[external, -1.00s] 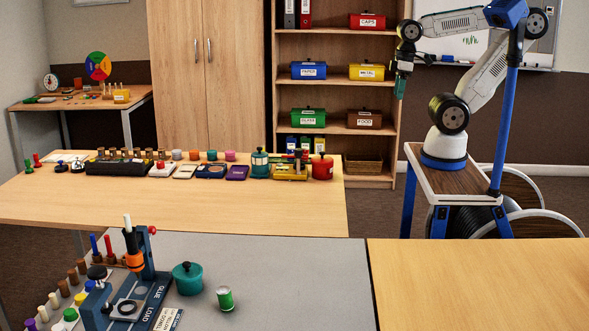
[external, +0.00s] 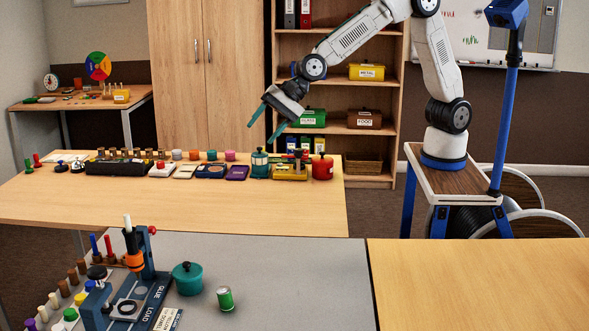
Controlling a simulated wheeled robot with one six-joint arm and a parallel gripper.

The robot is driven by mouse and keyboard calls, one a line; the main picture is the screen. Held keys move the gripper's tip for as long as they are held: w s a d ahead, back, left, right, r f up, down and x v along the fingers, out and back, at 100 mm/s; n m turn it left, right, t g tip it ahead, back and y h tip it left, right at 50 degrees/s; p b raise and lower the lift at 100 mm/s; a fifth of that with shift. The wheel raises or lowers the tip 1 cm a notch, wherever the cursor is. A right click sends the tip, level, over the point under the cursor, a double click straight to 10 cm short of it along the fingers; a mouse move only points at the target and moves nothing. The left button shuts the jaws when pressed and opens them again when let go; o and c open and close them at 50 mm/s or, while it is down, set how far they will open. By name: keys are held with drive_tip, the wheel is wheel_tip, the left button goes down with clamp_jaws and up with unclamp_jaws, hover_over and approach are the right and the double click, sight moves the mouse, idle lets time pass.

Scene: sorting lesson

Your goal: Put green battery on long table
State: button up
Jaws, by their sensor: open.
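A short green cylinder with a pale silvery top, which looks like the green battery (external: 225,299), stands upright on the grey-topped table (external: 310,280) in the foreground. The long wooden table (external: 180,208) lies behind it, with a row of items along its far side and a bare front part. My gripper (external: 262,132) is open and empty, its two teal fingers apart and pointing down to the left. It is in the air above the far side of the long table, well away from the battery.
A teal lidded pot (external: 187,279) and a blue glue press (external: 125,305) stand left of the battery. Several pegs line the left edge. A bare wooden table (external: 480,270) is at right. A shelf (external: 335,98) stands behind my arm.

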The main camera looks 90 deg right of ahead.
drive_tip(key=w+a+f+m+t+y, duration=0.1)
drive_tip(key=w+a+f+m, duration=0.15)
drive_tip(key=a+f, duration=0.4)
drive_tip(key=w+a+f+m, duration=0.1)
drive_tip(key=a+f+m, duration=0.25)
drive_tip(key=a, duration=0.55)
drive_tip(key=m+t+y, duration=0.2)
drive_tip(key=m+t, duration=0.1)
drive_tip(key=m, duration=0.4)
approach(225, 295)
drive_tip(key=shift+w+d+f, duration=0.15)
drive_tip(key=shift+w+f, duration=0.3)
drive_tip(key=shift+w, duration=0.15)
drive_tip(key=shift+w+d+f, duration=0.2)
drive_tip(key=shift+w+f, duration=0.2)
drive_tip(key=shift+w, duration=0.2)
drive_tip(key=shift+w+a+f, duration=0.45)
drive_tip(key=shift+a+f, duration=0.05)
drive_tip(key=shift+a, duration=0.05)
drive_tip(key=shift+x, duration=3.1)
clamp_jaws()
